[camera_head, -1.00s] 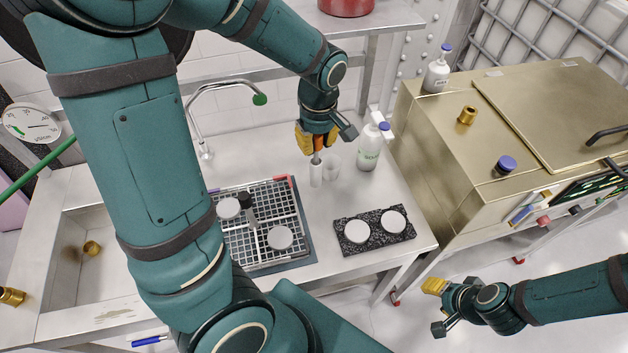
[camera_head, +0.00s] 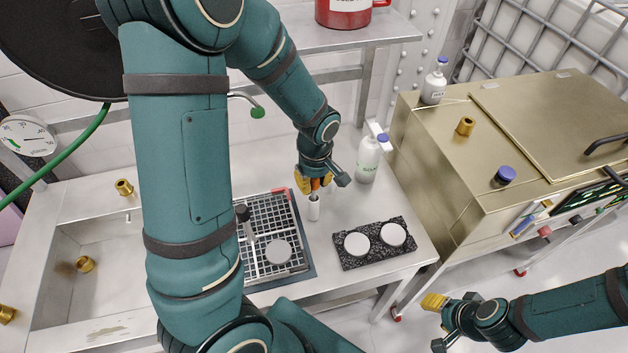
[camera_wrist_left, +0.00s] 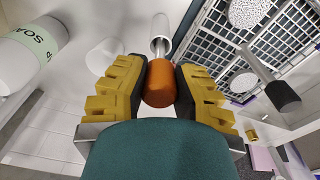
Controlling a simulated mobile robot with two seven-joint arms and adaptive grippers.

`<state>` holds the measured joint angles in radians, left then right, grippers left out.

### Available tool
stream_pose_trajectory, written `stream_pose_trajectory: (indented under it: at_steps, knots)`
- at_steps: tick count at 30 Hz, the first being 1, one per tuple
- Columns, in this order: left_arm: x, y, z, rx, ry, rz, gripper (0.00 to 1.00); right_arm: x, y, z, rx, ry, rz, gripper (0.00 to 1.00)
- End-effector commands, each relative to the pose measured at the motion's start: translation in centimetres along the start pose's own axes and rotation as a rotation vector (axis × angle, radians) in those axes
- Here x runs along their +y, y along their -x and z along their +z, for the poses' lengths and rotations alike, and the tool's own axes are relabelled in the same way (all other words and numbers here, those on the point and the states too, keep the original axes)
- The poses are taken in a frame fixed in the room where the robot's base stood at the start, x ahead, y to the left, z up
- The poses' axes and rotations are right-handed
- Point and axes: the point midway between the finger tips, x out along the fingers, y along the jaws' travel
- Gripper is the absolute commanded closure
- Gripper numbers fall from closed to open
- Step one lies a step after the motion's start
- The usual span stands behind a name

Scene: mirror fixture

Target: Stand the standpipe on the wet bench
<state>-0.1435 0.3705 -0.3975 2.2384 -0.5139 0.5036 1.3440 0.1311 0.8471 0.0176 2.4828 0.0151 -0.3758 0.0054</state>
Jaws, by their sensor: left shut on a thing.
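My left gripper (camera_head: 316,186) is shut on an orange grip (camera_wrist_left: 160,84) over the wet bench. A thin metal shaft and a white cylindrical end (camera_head: 314,209) continue from the grip; this held piece looks like the standpipe. The white end (camera_wrist_left: 160,30) also shows in the left wrist view. It is near upright, beside the rack; whether it touches the bench top (camera_head: 330,262) I cannot tell. A second white cylinder (camera_wrist_left: 105,57) shows left of it in the wrist view. My right gripper (camera_head: 435,303) is off the bench at lower right; its jaw opening is unclear.
A gridded rack (camera_head: 265,215) holds a white disc (camera_head: 278,251) and a dark-topped piece (camera_head: 243,214). A speckled black tray (camera_head: 362,262) with two white discs stands to the right. A soap bottle (camera_head: 368,160) stands behind it. A sink basin (camera_head: 110,290) lies left.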

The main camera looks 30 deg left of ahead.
Motion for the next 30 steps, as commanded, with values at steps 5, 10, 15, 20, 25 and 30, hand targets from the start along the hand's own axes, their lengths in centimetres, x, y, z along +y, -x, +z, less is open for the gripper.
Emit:
stream_pose_trajectory:
  at_steps: [5, 10, 15, 20, 25, 30]
  knots:
    - [0.0, -0.4, 0.0, 0.000, 0.000, 0.000, 0.69, 0.1, -0.4, 0.1, -0.001, 0.001, 0.000, 0.53]
    - [0.0, -0.3, 0.0, 0.000, 0.000, 0.000, 0.52, 0.1, -0.3, 0.1, -0.001, 0.000, 0.000, 0.53]
    - [0.0, -0.3, 0.0, 0.000, 0.000, -0.001, 0.52, 0.1, -0.3, 0.1, -0.001, 0.000, 0.000, 0.53]
    - [0.0, 0.6, 0.0, 0.001, 0.000, 0.002, 0.52, -0.1, 0.2, 0.0, 0.000, 0.000, 0.000, 0.53]
    - [0.1, 3.6, 0.0, 0.002, 0.000, 0.005, 0.52, -0.2, 0.7, -0.1, 0.000, 0.000, -0.001, 0.53]
    - [0.1, 7.3, 0.0, 0.001, 0.001, 0.005, 0.52, -0.4, 1.3, -0.2, 0.000, 0.000, -0.003, 0.53]
